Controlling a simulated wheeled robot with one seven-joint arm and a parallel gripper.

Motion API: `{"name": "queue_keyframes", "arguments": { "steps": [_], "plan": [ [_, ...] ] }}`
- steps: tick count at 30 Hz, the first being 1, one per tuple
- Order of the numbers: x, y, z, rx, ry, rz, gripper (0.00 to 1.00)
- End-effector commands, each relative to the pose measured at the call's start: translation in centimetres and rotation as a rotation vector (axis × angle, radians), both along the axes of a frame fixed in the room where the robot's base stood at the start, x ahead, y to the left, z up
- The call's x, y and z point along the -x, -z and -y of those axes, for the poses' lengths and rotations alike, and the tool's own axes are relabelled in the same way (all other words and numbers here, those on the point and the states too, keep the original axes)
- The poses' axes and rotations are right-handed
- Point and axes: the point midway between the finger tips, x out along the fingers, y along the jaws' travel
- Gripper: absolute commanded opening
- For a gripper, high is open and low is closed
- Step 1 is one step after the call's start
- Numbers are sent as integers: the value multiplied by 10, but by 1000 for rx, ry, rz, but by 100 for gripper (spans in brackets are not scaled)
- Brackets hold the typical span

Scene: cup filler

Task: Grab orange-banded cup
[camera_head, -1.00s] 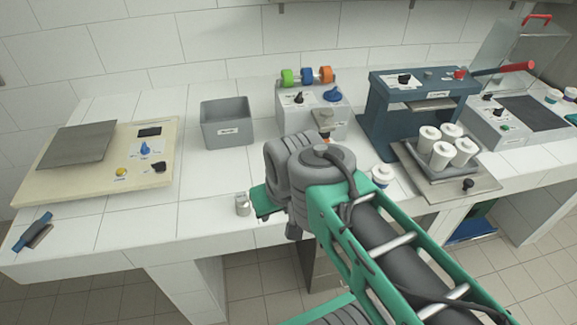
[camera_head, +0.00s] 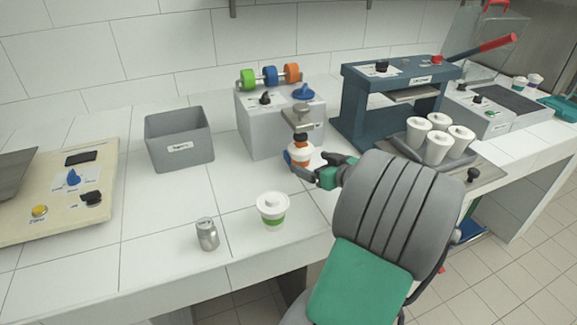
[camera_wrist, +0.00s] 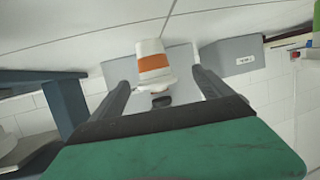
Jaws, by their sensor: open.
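The white orange-banded cup (camera_head: 301,152) stands upright under the nozzle of the grey filler machine (camera_head: 262,125). In the wrist view the cup (camera_wrist: 153,65) appears upside down, between and just beyond my two dark fingertips. My gripper (camera_head: 303,166) is open, low beside the cup, with its fingers spread to either side of it. A gap shows between the cup and each finger in the wrist view (camera_wrist: 160,77). The cup's lower side is partly hidden by a finger in the head view.
A green-banded lidded cup (camera_head: 272,212) and a small metal canister (camera_head: 207,235) stand near the counter's front. A grey bin (camera_head: 180,142) is left of the filler. A blue press (camera_head: 360,105) and several white cups (camera_head: 437,146) are to the right.

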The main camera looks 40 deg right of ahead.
Motion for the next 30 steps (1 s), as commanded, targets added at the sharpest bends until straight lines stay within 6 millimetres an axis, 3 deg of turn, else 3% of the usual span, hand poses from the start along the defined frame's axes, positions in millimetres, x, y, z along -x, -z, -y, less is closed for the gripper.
{"name": "queue_keyframes", "arguments": {
  "steps": [4, 17, 24, 30],
  "plan": [
    [-4, 5, 10, 14, 15, 26, 90],
    [-67, 20, 19, 13, 17, 22, 90],
    [-70, 21, 19, 13, 18, 22, 90],
    [-70, 21, 17, 13, 15, 22, 73]
  ]
}}
